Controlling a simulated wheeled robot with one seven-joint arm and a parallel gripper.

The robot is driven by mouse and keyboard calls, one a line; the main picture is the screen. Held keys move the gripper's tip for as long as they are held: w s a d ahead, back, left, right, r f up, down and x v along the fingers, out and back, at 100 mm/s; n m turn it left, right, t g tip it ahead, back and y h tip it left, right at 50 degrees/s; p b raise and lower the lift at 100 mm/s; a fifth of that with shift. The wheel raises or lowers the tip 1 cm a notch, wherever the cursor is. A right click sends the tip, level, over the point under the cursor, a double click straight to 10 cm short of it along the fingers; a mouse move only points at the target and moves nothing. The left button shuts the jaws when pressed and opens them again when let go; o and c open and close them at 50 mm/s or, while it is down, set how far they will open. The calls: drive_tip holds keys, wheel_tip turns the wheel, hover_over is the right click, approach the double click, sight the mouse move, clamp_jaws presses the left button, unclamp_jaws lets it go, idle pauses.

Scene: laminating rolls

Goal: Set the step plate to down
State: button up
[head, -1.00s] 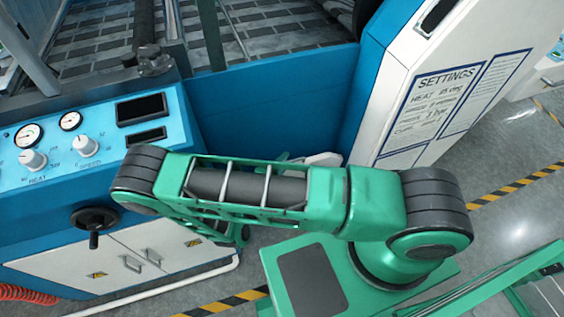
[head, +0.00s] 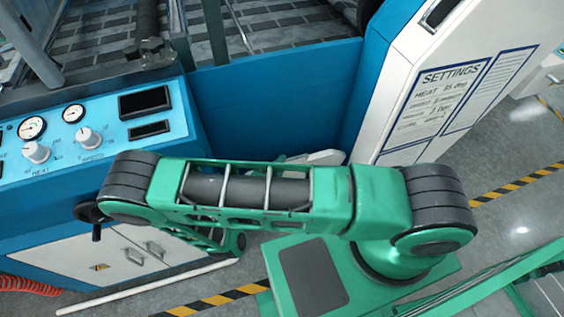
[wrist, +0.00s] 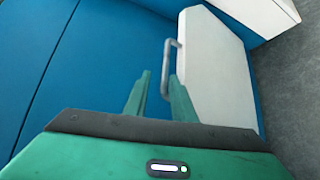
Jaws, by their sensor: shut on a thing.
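The step plate (wrist: 212,70) is a white panel with cut corners and a grey bar handle (wrist: 167,55), at the foot of the blue machine side in the wrist view. In the head view only a white piece of the step plate (head: 318,158) shows above my arm. Its exact angle is hard to tell. My gripper (wrist: 160,76) has its two green fingers on either side of the handle and is shut on it. In the head view my gripper is hidden behind my arm.
The blue console (head: 95,130) with gauges and knobs is at the left, with a black handwheel (head: 90,211) close to my arm's elbow. A white settings cabinet (head: 440,85) stands at the right. Striped floor tape (head: 525,182) crosses the open grey floor.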

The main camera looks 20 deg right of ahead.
drive_tip(key=f+v, duration=0.1)
drive_tip(key=v, duration=0.6)
drive_tip(key=shift+s+a, duration=0.35)
drive_tip(key=shift+s, duration=0.05)
idle(0.4)
drive_tip(key=shift+s, duration=0.1)
idle(0.6)
